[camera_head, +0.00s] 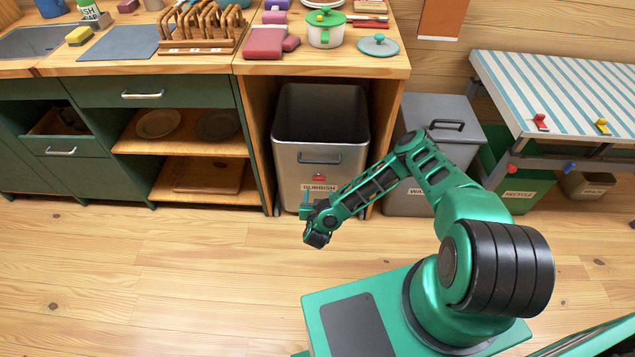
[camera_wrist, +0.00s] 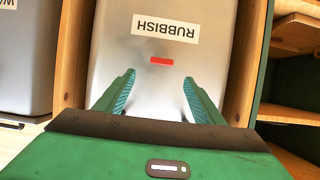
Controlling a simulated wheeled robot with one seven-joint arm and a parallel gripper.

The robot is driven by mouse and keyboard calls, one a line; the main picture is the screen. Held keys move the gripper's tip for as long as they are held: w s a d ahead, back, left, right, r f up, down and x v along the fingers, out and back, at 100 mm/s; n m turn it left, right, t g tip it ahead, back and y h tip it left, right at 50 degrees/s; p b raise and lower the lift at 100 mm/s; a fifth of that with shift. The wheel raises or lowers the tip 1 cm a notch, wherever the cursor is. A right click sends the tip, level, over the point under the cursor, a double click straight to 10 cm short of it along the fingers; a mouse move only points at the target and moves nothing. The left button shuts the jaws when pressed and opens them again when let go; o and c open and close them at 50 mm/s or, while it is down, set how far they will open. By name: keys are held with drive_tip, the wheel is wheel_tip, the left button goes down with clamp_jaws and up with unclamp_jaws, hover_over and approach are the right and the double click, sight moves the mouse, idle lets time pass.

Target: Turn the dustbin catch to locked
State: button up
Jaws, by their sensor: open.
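The dustbin (camera_head: 345,172) is a grey metal bin labelled RUBBISH, standing in the open bay under the wooden counter. Its top is open and its inside is dark. A small red catch (camera_head: 319,177) sits on its front, below the handle and above the label. In the wrist view the catch (camera_wrist: 162,61) is a short red bar lying across the picture, beside the upside-down label. My gripper (camera_head: 306,208) is low in front of the bin. In the wrist view its teal fingers (camera_wrist: 158,78) are open and empty, spread either side of the catch's line, apart from it.
A grey lidded bin (camera_head: 460,112) stands to the right of the bay, partly behind my arm. A green recycle bin (camera_head: 518,190) sits under the striped table (camera_head: 560,90). Wooden bay walls (camera_wrist: 248,60) flank the dustbin closely. The floor in front is clear.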

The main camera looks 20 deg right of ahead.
sight(319, 179)
drive_tip(key=x, duration=1)
drive_tip(key=shift+w+a, duration=0.2)
drive_tip(key=shift+c, duration=0.5)
drive_tip(key=c, duration=0.9)
